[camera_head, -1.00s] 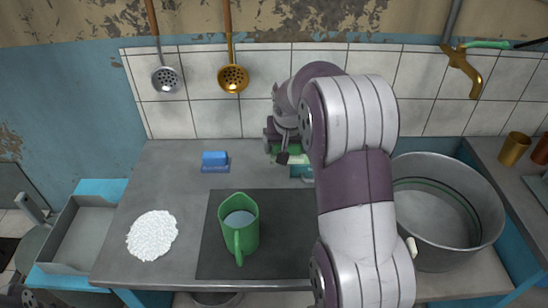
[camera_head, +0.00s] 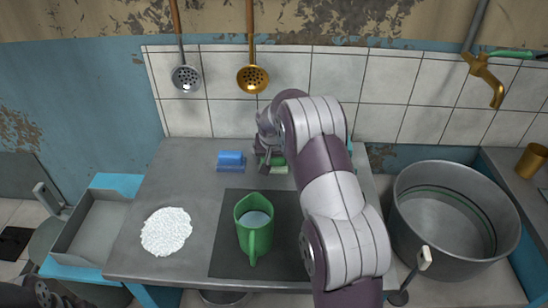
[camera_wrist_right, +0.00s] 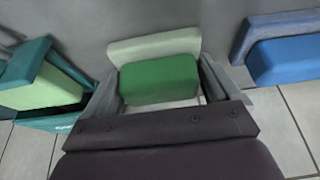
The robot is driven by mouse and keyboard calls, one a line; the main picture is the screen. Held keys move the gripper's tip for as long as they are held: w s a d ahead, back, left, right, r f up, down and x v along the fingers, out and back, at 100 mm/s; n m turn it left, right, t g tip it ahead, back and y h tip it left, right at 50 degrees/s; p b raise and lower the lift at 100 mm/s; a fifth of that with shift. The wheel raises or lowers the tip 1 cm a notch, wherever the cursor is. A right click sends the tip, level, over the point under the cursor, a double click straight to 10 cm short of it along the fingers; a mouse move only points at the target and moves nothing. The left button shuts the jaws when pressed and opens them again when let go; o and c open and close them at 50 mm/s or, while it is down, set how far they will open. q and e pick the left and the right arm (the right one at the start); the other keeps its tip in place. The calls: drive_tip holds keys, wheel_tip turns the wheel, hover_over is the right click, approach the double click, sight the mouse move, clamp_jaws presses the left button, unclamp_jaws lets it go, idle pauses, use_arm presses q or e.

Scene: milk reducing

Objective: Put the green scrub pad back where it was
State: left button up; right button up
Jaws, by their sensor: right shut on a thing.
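The green scrub pad (camera_wrist_right: 160,80) has a dark green block with a paler green layer behind it. It sits between the two fingers of my right gripper (camera_wrist_right: 160,88) in the right wrist view. In the head view my right gripper (camera_head: 270,160) is shut on the pad (camera_head: 276,163), low over the back of the counter, just right of a blue scrub pad (camera_head: 231,160). Whether the pad touches the counter I cannot tell. My left gripper is not in view.
The blue pad also shows at the right of the wrist view (camera_wrist_right: 290,60). A green jug (camera_head: 254,235) stands on the dark mat (camera_head: 225,262). A large metal pot (camera_head: 410,235) stands at the right.

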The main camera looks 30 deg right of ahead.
drive_tip(key=shift+f, duration=0.2)
drive_tip(key=o, duration=0.7)
drive_tip(key=shift+o, duration=0.2)
drive_tip(key=shift+r, duration=0.35)
drive_tip(key=v, duration=1.1)
drive_tip(key=shift+r+p, duration=0.35)
drive_tip(key=shift+p, duration=0.1)
drive_tip(key=shift+s+a, duration=0.1)
